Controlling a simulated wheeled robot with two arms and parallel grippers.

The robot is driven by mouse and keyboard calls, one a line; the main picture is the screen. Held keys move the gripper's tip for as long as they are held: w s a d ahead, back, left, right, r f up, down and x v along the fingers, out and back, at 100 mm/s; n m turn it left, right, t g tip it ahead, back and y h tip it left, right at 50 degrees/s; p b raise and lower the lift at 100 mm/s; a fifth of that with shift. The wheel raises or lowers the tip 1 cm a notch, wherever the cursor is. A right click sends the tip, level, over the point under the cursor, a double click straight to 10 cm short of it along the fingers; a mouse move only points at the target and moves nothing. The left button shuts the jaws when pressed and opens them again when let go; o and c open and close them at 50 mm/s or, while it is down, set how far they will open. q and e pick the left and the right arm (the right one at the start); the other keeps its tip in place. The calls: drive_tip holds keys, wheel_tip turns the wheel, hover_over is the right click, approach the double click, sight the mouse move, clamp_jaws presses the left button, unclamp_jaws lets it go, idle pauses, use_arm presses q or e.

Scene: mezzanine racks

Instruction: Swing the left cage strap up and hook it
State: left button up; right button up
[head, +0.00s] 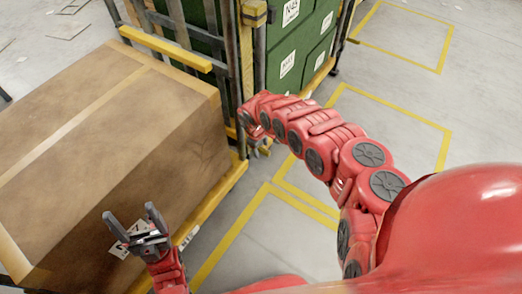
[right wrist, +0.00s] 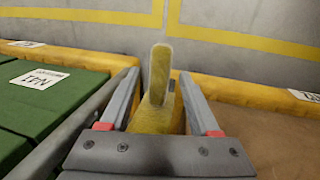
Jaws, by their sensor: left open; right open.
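A yellow bar or strap (head: 165,47) crosses the front of the left cage at a slant, in front of green boxes. My right gripper (head: 258,150) is low beside the cage's corner post (head: 232,65); its fingers are partly hidden by the arm. In the right wrist view my right gripper (right wrist: 163,90) is open, with a yellow upright piece (right wrist: 159,75) between its fingers, not clamped. I cannot tell whether this piece is the strap's end. My left gripper (head: 132,228) is open and empty in front of the cardboard box.
A large cardboard box (head: 105,150) fills the left, with a yellow edge rail along its base. Green labelled boxes (head: 300,45) stand in the cage to the right. The grey floor (head: 385,110) with yellow lines is clear at the right.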

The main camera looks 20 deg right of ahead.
drive_tip(key=shift+f, duration=0.25)
clamp_jaws()
idle(1.4)
